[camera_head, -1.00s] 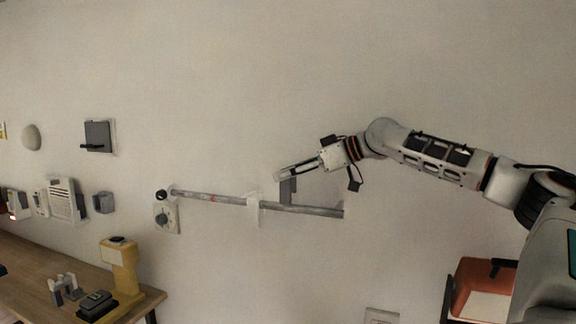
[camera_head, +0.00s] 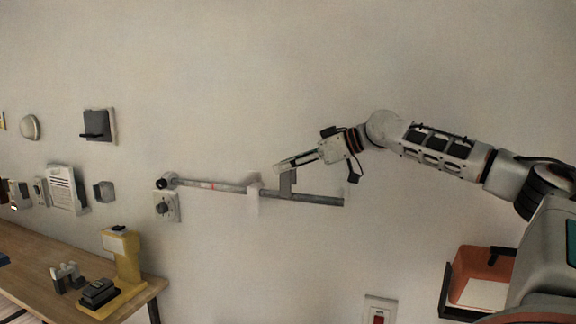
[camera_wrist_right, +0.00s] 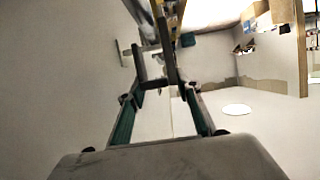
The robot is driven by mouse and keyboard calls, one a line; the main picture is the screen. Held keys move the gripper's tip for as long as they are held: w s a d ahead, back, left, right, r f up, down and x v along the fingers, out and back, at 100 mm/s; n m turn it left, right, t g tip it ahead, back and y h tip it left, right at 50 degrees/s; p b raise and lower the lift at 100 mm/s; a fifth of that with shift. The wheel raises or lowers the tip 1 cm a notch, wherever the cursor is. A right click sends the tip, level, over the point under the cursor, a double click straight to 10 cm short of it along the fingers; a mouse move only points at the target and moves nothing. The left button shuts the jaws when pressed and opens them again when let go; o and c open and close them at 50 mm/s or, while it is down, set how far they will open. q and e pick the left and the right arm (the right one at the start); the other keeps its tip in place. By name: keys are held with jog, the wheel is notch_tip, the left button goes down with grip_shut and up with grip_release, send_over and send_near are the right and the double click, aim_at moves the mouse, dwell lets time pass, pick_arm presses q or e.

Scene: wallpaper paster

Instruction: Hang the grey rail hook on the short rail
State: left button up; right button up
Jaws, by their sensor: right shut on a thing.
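The rail (camera_head: 318,198) is a thin grey bar on the wall, with a white bracket (camera_head: 253,197) near its middle and a black knob at its left end. My right gripper (camera_head: 282,167) is above the rail, right of the bracket, shut on the grey rail hook (camera_head: 287,184). The hook hangs down from the fingers and its lower end meets the rail in the picture; whether it is hooked over the bar I cannot tell. In the right wrist view the fingers (camera_wrist_right: 158,85) close on a dark grey piece. My left gripper is not in view.
A wooden table (camera_head: 40,250) at the lower left bears a yellow stand (camera_head: 123,262) and small grey items. A white dial plate (camera_head: 166,206) is under the rail's left end. A red-switch plate (camera_head: 379,310) and an orange box (camera_head: 485,270) are at the lower right.

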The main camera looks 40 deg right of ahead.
aim_at(288, 180)
dwell(0.6)
jog(key=shift+f, duration=0.75)
jog(key=shift+f, duration=0.6)
jog(key=shift+f, duration=0.85)
jog(key=shift+f, duration=0.65)
jog(key=shift+f, duration=0.45)
jog(key=o, duration=0.9)
